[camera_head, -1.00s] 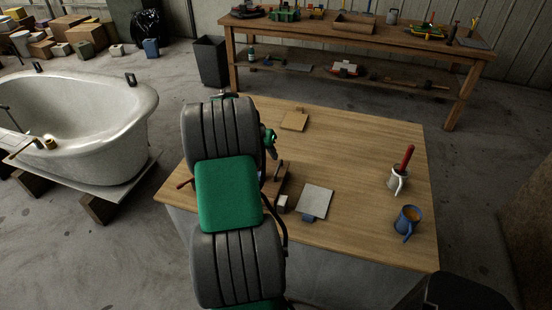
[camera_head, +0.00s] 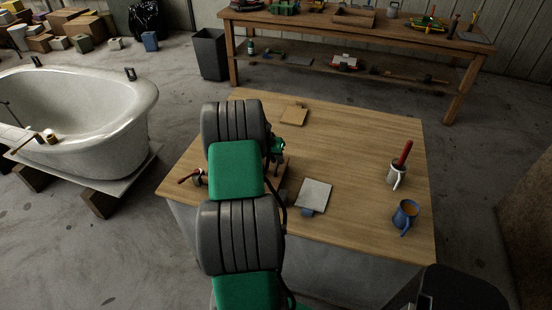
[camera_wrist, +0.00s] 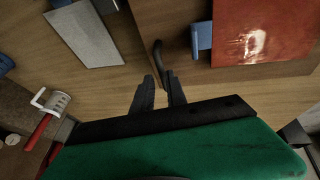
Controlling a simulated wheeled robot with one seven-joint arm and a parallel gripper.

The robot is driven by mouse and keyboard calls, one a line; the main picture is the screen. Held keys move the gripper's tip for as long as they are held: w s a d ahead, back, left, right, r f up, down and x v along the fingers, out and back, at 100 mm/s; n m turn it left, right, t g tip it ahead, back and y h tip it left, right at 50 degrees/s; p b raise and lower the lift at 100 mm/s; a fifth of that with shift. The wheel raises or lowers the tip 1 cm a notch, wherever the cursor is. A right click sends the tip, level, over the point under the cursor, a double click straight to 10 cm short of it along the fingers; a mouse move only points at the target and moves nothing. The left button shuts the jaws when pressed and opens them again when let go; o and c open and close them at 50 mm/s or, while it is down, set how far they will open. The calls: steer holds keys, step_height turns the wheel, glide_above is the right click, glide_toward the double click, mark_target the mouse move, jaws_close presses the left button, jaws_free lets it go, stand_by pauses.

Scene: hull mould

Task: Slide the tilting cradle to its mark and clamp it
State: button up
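The cradle is mostly hidden behind my arm in the head view. A bit of brown wood (camera_head: 284,168) shows just right of the arm, and a red-tipped lever (camera_head: 190,176) sticks out to the left. In the wrist view, a wooden board (camera_wrist: 176,22) lies ahead, with a red panel (camera_wrist: 262,38) and a blue block (camera_wrist: 202,37) to its right. A dark curved handle (camera_wrist: 158,58) reaches toward my gripper (camera_wrist: 159,75). My fingers are apart, with the handle's near end appearing between or just beyond the tips. Contact cannot be told. The mark is not clearly visible.
A grey plate (camera_head: 314,193) and a tan square (camera_head: 294,115) lie flat. A bathtub (camera_head: 80,105) is left; a workbench (camera_head: 350,38) stands behind.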

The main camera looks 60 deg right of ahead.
jaws_close()
stand_by(1.0)
steer(key=shift+o, duration=1.9)
jaws_free()
steer(key=shift+r, duration=0.1)
steer(key=b+v, duration=0.1)
steer(key=v, duration=0.6)
steer(key=shift+a+r+b, duration=0.2)
steer(key=shift+r+b, duration=0.1)
steer(key=shift+r, duration=0.05)
steer(key=shift+c, duration=0.2)
